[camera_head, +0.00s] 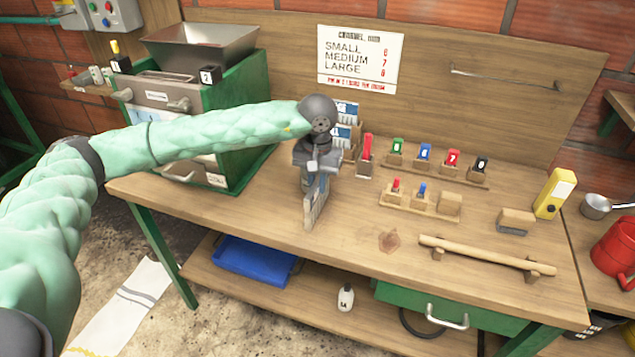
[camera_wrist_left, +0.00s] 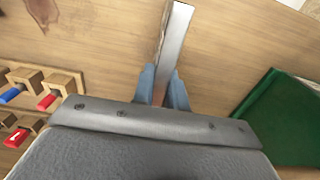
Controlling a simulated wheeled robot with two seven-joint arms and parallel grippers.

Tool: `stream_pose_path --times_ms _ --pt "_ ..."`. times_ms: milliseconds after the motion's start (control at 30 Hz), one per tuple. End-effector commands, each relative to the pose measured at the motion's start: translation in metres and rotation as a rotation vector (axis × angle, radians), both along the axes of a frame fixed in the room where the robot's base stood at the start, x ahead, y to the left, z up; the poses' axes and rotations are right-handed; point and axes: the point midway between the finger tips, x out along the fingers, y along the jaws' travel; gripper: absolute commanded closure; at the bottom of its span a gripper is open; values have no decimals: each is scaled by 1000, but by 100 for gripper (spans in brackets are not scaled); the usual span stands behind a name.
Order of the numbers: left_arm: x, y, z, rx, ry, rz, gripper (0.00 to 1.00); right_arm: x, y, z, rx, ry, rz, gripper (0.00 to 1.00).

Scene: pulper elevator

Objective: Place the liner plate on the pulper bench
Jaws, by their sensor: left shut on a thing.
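The liner plate (camera_head: 315,207) is a narrow grey metal piece. My left gripper (camera_head: 319,180) is shut on it, and the plate hangs down from the fingers over the left part of the wooden pulper bench (camera_head: 255,215). In the left wrist view the plate (camera_wrist_left: 174,42) sticks out between the two blue fingertips (camera_wrist_left: 163,88), above the bare wood. Whether its lower edge touches the bench top, I cannot tell. The far end of the plate near the fingers is hidden by the gripper. My right gripper is not in view.
The green pulper (camera_head: 235,150) with its metal hopper stands left of the gripper. Small wooden racks with coloured pieces (camera_head: 425,200), a yellow device (camera_head: 554,193) and a wooden bar (camera_head: 487,255) occupy the right. Bare wood lies around the plate at the front.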

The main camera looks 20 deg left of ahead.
Motion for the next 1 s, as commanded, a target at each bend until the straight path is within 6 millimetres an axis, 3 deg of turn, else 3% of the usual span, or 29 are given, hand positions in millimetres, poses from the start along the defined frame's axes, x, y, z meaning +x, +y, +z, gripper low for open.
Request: stream_pose_path --times_ms 267,1000 --pt "0 0 -9 0 0 0 100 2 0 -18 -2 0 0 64" --pt "0 0 -11 0 0 0 100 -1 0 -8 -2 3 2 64"
